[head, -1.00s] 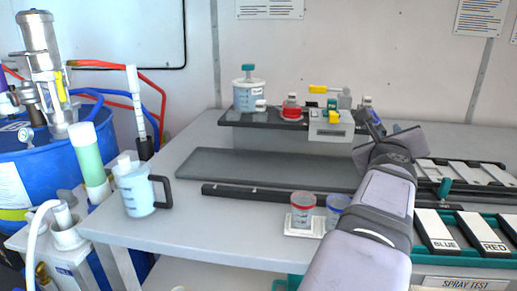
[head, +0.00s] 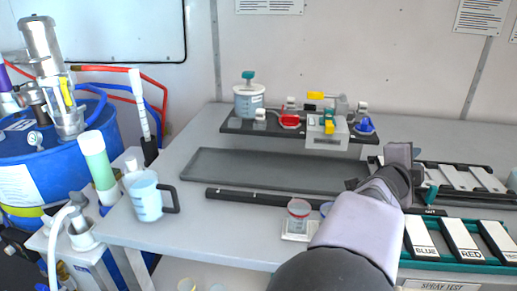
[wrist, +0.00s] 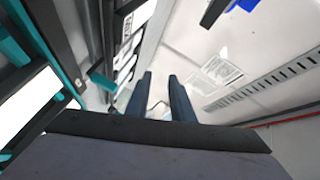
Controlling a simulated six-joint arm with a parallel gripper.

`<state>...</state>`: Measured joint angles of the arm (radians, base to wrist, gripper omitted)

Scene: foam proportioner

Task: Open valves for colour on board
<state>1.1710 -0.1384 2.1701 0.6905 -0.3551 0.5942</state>
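On the raised dark shelf (head: 232,127) in the head view stands a small grey-white valve unit (head: 327,139) with yellow parts (head: 315,95). A red piece (head: 289,121) is left of it and a blue piece (head: 365,125) is right of it. Whether any valve is open is too small to tell. The label board (head: 411,262) at the right holds white plates marked BLUE (head: 424,237) and RED (head: 465,240). My gripper (wrist: 160,78) shows two dark fingers apart with nothing visible between them. In the head view my arm hides its fingertips.
A jug (head: 146,196) is at the left. An empty dark tray (head: 270,170) lies before the shelf. A second rack (head: 470,178) is behind the board.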

